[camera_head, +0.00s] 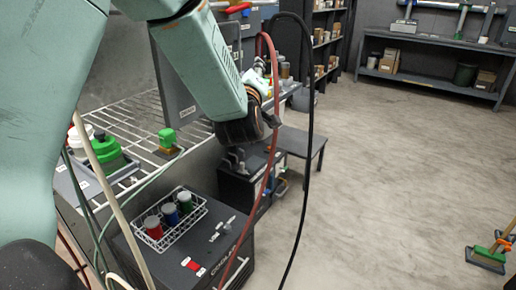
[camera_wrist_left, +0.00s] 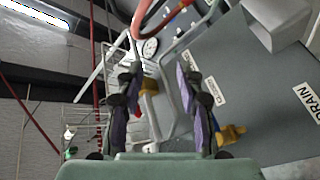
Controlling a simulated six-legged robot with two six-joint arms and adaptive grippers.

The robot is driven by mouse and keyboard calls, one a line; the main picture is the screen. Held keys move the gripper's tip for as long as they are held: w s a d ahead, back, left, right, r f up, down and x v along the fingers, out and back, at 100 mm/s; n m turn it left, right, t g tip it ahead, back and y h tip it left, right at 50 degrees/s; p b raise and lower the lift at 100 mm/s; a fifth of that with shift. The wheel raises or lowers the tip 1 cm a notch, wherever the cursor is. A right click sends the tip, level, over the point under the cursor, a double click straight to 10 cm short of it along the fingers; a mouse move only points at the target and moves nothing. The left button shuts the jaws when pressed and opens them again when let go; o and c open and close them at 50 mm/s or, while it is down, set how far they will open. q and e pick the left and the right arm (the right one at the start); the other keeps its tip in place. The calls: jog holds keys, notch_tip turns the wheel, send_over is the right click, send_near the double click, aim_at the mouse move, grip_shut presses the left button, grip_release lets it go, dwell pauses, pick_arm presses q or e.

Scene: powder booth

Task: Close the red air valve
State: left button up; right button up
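My left gripper (camera_wrist_left: 160,80) is open in the left wrist view, with two dark, purple-padded fingers apart and nothing visibly held. Ahead of it are a round white gauge (camera_wrist_left: 150,47), a brass fitting (camera_wrist_left: 149,86) and a curved red hose or pipe (camera_wrist_left: 150,14). In the head view my left arm reaches over the bench, and its fingers are hard to make out near the hoses. A small red handle-like part (camera_head: 238,8) shows at the top behind the arm; I cannot tell whether it is the red air valve. My right gripper is out of view.
A red hose (camera_head: 272,140) and a black hose (camera_head: 309,120) hang close beside my left wrist. Floor to the right is mostly clear.

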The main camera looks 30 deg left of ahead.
pick_arm(q)
jog(key=s+d+f+m+g+h, duration=0.2)
jog(key=f+m, duration=0.1)
jog(key=f, duration=0.5)
jog(key=s+d+f+m+g+h, duration=0.1)
jog(key=s+d+f+m+h, duration=0.1)
jog(key=f, duration=0.7)
jog(key=shift+d+f+m+g+h, duration=0.15)
jog(key=shift+f+m+g+h, duration=0.15)
jog(key=shift+m+g, duration=0.1)
jog(key=shift+c, duration=0.4)
